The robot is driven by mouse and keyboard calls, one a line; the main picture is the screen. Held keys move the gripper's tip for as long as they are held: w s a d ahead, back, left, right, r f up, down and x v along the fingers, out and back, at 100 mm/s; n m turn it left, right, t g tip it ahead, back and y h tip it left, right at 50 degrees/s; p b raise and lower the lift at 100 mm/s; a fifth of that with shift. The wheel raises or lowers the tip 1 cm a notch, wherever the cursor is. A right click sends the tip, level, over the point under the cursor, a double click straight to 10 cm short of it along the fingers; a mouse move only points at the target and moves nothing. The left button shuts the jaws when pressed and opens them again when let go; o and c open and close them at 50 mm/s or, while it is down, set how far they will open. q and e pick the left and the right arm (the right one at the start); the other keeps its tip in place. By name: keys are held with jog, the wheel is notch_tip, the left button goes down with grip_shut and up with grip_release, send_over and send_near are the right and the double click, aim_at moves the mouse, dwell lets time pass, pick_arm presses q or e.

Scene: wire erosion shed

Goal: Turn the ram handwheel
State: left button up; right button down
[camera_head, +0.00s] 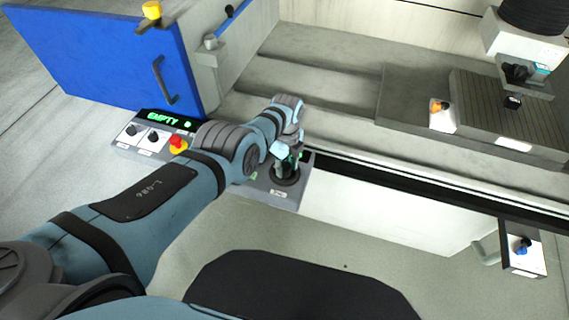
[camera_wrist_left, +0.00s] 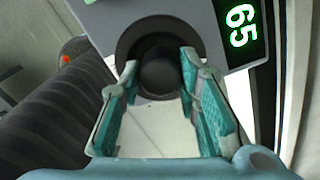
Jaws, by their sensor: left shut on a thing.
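A dark round handwheel (camera_head: 287,178) sits on a grey panel (camera_head: 286,197) at the machine's front edge, just left of the middle of the head view. My left gripper (camera_head: 289,160) reaches it from above and partly hides it. In the left wrist view, the black knob of the handwheel (camera_wrist_left: 158,76) lies between the two teal fingers, which are shut on it. A dark round ring surrounds the knob. A green display (camera_wrist_left: 240,27) beside it appears to read 65. The label on the panel is too small to read. My right gripper is not in view.
A control box with a green EMPTY display (camera_head: 165,118), black knobs and a red button (camera_head: 177,143) stands left of my arm, below a blue door (camera_head: 110,50). A grey box with an orange knob (camera_head: 441,112) and a blue-knob box (camera_head: 523,254) are at right.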

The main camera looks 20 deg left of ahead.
aim_at(286, 165)
pick_arm(q)
jog(key=shift+m, duration=0.5)
jog(key=o, duration=1.2)
jog(key=shift+w+r, duration=0.1)
jog(key=shift+r, duration=0.4)
notch_tip(286, 165, up, 11)
jog(key=shift+d+r, duration=0.1)
